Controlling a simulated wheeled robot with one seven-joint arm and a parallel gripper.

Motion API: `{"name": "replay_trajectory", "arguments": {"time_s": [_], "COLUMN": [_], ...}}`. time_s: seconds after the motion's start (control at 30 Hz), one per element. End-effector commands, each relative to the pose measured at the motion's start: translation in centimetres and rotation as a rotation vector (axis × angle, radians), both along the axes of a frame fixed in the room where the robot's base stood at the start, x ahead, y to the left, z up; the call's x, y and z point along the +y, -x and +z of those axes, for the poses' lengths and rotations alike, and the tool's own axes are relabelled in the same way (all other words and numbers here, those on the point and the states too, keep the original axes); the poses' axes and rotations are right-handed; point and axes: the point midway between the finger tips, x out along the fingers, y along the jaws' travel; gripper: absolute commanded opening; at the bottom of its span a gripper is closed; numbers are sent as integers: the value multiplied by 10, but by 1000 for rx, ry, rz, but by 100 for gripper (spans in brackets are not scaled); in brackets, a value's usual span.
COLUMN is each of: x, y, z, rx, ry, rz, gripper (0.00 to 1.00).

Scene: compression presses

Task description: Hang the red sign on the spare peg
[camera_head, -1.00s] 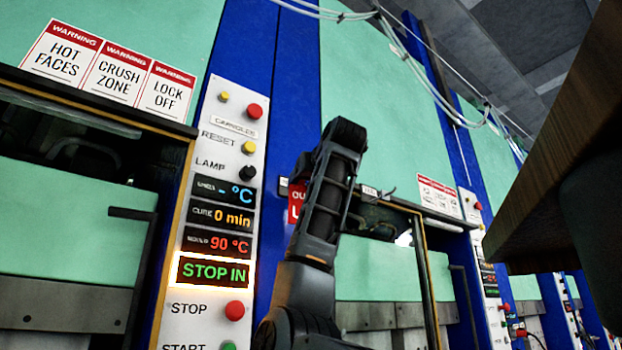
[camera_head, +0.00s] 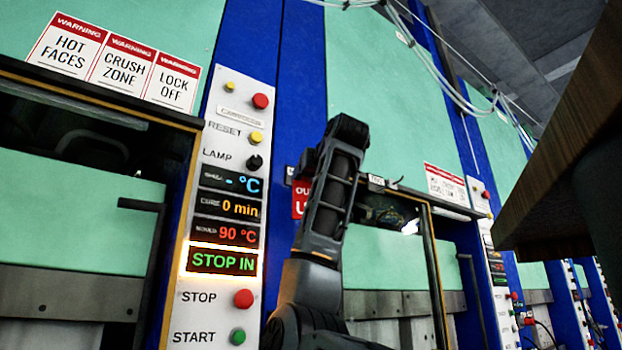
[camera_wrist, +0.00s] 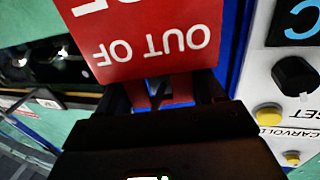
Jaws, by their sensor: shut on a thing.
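The red sign (camera_wrist: 150,45) shows large and upside down in the wrist view, with the white words "OUT OF" readable and the rest cut off. My gripper (camera_wrist: 160,95) is shut on its edge. In the head view only a strip of the red sign (camera_head: 300,199) shows left of my arm, which hides the rest and my gripper. A small thin hook-like piece (camera_head: 396,183) sticks out beside a pale label on the press rail, right of my arm. I cannot tell whether it is the spare peg.
A white control panel (camera_head: 222,215) with displays, knobs and buttons stands left of my arm, beside a blue post (camera_head: 290,105). Warning signs (camera_head: 115,62) are on the left press. A brown board-like edge (camera_head: 560,130) fills the upper right. More presses recede to the right.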

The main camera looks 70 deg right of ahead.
Motion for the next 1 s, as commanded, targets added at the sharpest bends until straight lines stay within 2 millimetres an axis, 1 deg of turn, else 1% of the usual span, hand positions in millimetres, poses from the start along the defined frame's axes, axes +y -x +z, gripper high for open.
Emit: {"name": "replay_trajectory", "arguments": {"time_s": [0.1, 0.13, 0.4, 0.63, 0.73, 0.87, 1.0], "x": [0, 0, 0, 0, 3, 16, 33], "y": [0, 0, 0, 0, 3, 15, 31], "z": [0, 0, 0, 0, -1, -2, -2], "rx": [-1, -1, 0, 0, -1, -3, -3], "ry": [1, 1, 0, 0, 1, 3, 2], "rz": [0, 0, 0, 0, 0, 0, 0], "gripper": [13, 70, 96, 97, 97, 97, 97]}}
